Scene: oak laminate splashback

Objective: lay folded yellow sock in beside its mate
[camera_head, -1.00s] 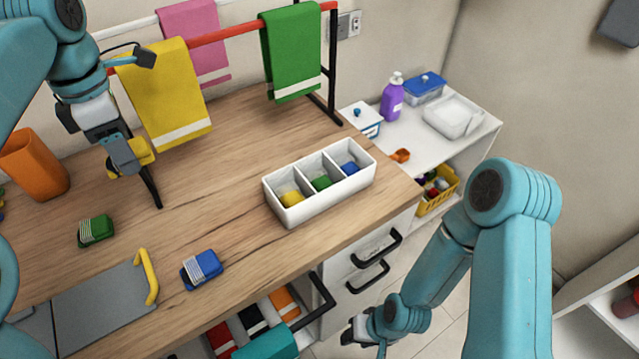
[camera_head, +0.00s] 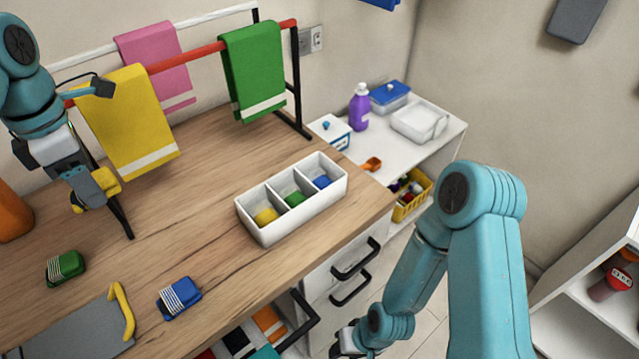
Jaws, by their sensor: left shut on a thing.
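My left gripper (camera_head: 88,192) is shut on the folded yellow sock (camera_head: 106,181) and holds it above the wooden counter, in front of the hanging yellow towel. A white three-compartment box (camera_head: 284,231) stands at the counter's right part. Its left compartment holds the yellow mate (camera_head: 265,216), the middle a green sock (camera_head: 295,199), the right a blue sock (camera_head: 322,181). My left gripper is well to the left of the box. My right gripper (camera_head: 346,341) hangs low at the bottom, beside the drawers; its fingers are too dark and small to judge.
A folded green sock (camera_head: 65,267) and blue sock (camera_head: 179,297) lie on the counter near a grey panel with a yellow handle (camera_head: 123,309). A towel rack (camera_head: 222,47) stands behind. The counter between the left gripper and the box is clear.

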